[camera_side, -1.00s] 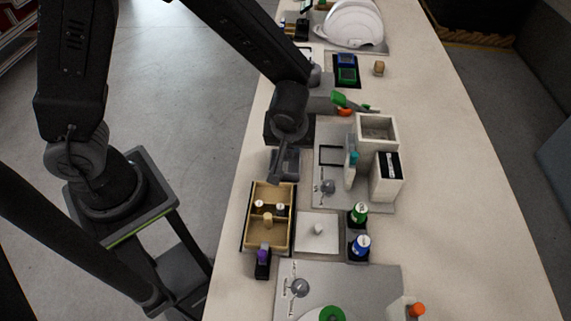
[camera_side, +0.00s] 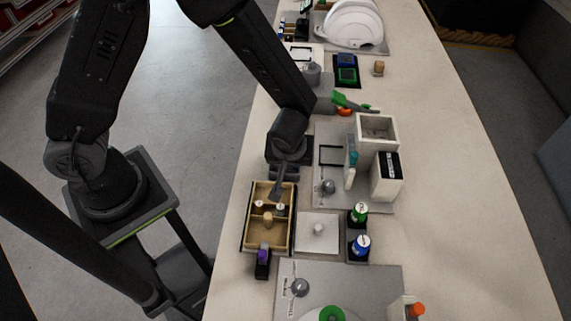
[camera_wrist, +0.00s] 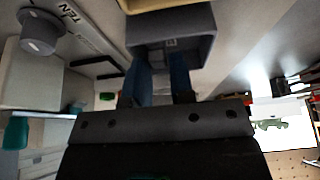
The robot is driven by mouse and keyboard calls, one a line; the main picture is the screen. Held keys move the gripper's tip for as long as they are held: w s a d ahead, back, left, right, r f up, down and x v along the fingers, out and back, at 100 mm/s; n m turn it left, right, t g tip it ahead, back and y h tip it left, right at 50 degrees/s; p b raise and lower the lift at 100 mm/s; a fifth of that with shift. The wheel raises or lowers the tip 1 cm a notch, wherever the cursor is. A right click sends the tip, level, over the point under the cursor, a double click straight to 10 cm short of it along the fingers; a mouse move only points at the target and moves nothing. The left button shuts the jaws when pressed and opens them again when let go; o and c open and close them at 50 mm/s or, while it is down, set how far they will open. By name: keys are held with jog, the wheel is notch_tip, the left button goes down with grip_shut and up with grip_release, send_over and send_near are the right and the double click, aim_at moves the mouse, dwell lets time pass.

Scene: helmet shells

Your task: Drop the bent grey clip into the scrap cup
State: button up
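In the wrist view my gripper (camera_wrist: 162,70) has two bluish fingers set apart, with a clear gap and nothing visible between them. The fingertips point into or over a dark grey open box (camera_wrist: 172,22), which may be the scrap cup; I cannot tell how deep they are. In the side view my gripper (camera_side: 276,194) points down over the far end of the divided wooden tray (camera_side: 246,225). I cannot make out the bent grey clip in either view.
The tray holds small bottles and a wooden peg. A tall light box (camera_side: 378,127) stands farther back. The table's right side is clear.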

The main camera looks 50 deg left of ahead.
jog(key=o, duration=0.4)
jog(key=shift+w+d, duration=0.1)
jog(key=shift+r, duration=0.1)
jog(key=shift+d+r, duration=0.1)
jog(key=shift+r, duration=0.15)
jog(key=v, duration=1.3)
jog(key=shift+s, duration=0.35)
jog(key=shift+a+r, duration=0.1)
jog(key=shift+a, duration=0.1)
